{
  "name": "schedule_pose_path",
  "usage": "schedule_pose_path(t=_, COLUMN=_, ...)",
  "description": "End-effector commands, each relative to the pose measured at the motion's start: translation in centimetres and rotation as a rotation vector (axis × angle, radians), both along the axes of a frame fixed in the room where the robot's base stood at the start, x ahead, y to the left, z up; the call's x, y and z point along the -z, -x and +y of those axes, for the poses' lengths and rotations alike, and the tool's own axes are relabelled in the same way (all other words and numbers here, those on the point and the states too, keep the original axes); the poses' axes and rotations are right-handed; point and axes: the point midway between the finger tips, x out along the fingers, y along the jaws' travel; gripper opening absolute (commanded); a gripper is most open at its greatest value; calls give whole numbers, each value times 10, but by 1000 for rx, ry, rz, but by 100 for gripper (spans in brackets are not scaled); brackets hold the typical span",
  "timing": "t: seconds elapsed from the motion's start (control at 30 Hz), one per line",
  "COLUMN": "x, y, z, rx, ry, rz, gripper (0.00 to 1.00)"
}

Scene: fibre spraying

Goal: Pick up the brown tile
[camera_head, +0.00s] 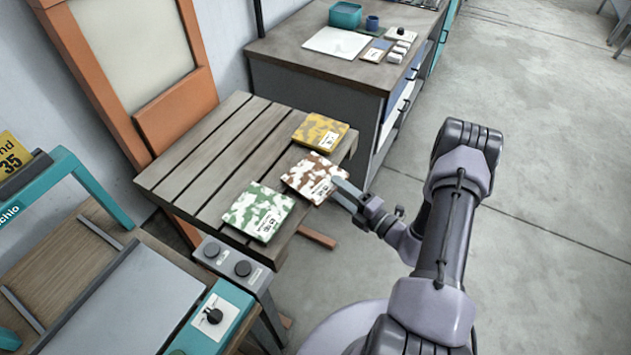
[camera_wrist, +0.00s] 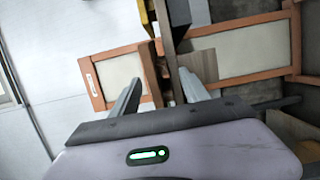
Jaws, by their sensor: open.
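The brown tile (camera_head: 312,178) has a brown and white camouflage pattern with a white label. It lies flat on the slatted wooden table (camera_head: 203,162), near its right edge, between a yellow tile (camera_head: 320,132) and a green tile (camera_head: 258,211). My gripper (camera_head: 343,193) is at the right of the brown tile, its fingers close to the tile's right corner in the head view. I cannot tell whether they touch it.
A grey workbench (camera_head: 310,75) with a white board, a teal bin (camera_head: 345,15) and small items stands behind the table. A control box with knobs (camera_head: 232,264) sits at the table's front edge. An orange-framed panel (camera_head: 130,60) leans at the left. Open floor (camera_head: 540,150) lies right.

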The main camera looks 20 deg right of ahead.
Motion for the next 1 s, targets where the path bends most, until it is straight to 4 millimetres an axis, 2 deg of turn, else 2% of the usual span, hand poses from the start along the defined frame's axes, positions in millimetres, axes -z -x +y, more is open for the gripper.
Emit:
schedule_pose_path(t=0.1, x=0, y=-12, z=5, rx=0, ry=0, rz=0, gripper=54)
schedule_pose_path(t=0.3, x=-1, y=-13, z=4, rx=2, ry=-1, rz=0, gripper=54)
schedule_pose_path(t=0.5, x=-1, y=-12, z=4, rx=2, ry=-1, rz=0, gripper=14)
schedule_pose_path(t=0.57, x=-1, y=-12, z=4, rx=2, ry=-1, rz=0, gripper=3)
schedule_pose_path(t=0.6, x=-1, y=-12, z=4, rx=2, ry=-1, rz=0, gripper=0)
schedule_pose_path(t=1.0, x=-1, y=-12, z=4, rx=2, ry=-1, rz=0, gripper=0)
